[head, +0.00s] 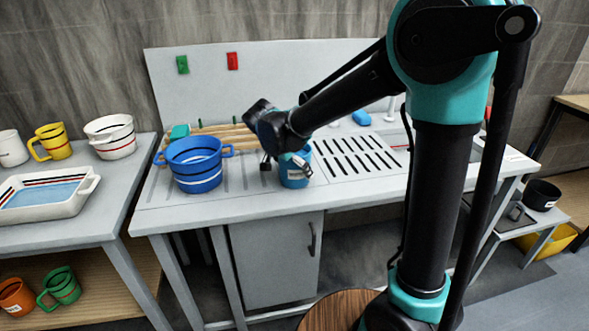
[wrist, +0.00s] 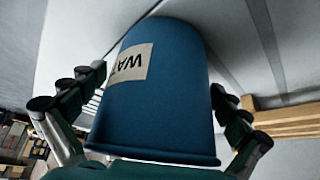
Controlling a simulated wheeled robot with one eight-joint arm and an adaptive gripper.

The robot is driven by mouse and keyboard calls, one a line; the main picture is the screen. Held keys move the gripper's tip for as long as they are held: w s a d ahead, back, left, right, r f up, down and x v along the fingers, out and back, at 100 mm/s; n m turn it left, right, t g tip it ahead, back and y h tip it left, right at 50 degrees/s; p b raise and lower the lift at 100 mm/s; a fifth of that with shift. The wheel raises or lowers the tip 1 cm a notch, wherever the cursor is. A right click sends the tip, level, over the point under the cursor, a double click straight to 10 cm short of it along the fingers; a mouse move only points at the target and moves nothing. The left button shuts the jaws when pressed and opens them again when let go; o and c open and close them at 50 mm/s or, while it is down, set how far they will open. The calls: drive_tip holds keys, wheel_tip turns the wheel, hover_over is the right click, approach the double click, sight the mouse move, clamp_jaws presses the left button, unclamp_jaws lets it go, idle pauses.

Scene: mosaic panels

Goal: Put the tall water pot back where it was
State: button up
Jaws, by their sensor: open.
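The tall water pot (head: 294,178) is a plain blue vessel standing on the grey counter, right of the banded blue pot. In the wrist view the water pot (wrist: 175,95) fills the middle, with a pale label whose visible letters read "WA" and part of a third. My gripper (head: 283,164) is at the pot, open, with one finger on its left and one near its right. In the wrist view the fingers of my gripper (wrist: 160,90) lie on both sides of the pot, with gaps visible. My wrist hides part of the pot's top in the head view.
A blue two-handled pot (head: 195,167) with bands stands close on the left. A slotted drain area (head: 355,153) lies to the right, mostly clear. Wooden slats (head: 222,132) are behind. A left table holds a white dish (head: 88,187) and mugs. A black pot (head: 541,194) stands far right.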

drive_tip(key=shift+r, duration=0.1)
drive_tip(key=v, duration=1.2)
idle(0.9)
